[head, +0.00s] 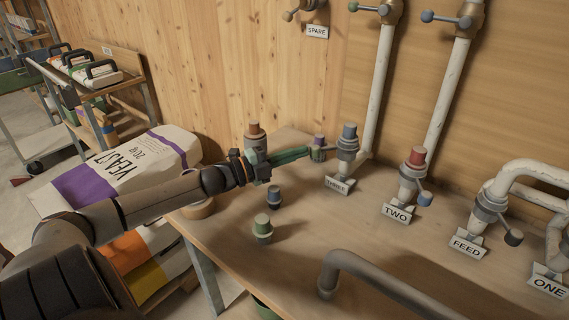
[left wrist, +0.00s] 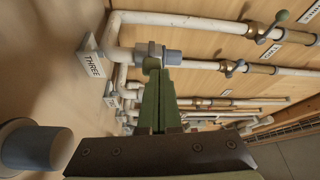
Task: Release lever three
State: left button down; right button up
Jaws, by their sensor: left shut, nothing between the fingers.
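The valve fitting marked THREE (head: 347,141) stands on the table with a blue-grey cap, its label (head: 338,184) at its foot. A short lever reaches from it to the left. My left gripper (head: 309,153) is shut and empty, its green fingertips at or close to the end of that lever. The THREE label (left wrist: 93,65) shows there at left. My right gripper is not in view.
Right of it stand the TWO fitting (head: 412,175) with a red cap and the FEED fitting (head: 488,210). A grey bent pipe (head: 370,272) crosses the front. A yeast sack (head: 125,170) lies left.

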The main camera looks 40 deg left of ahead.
pick_arm(q)
jog(key=shift+h, duration=0.3)
jog(key=shift+s+a+f+p, duration=0.1)
jog(key=shift+s+a+p, duration=0.05)
jog(key=shift+s, duration=0.8)
jog(key=shift+s+a+f+p, duration=0.1)
jog(key=shift+s+a+p, duration=0.05)
jog(key=shift+s, duration=0.8)
jog(key=shift+s+a+p, duration=0.15)
jog(key=shift+s, duration=0.8)
jog(key=shift+s+f, duration=0.1)
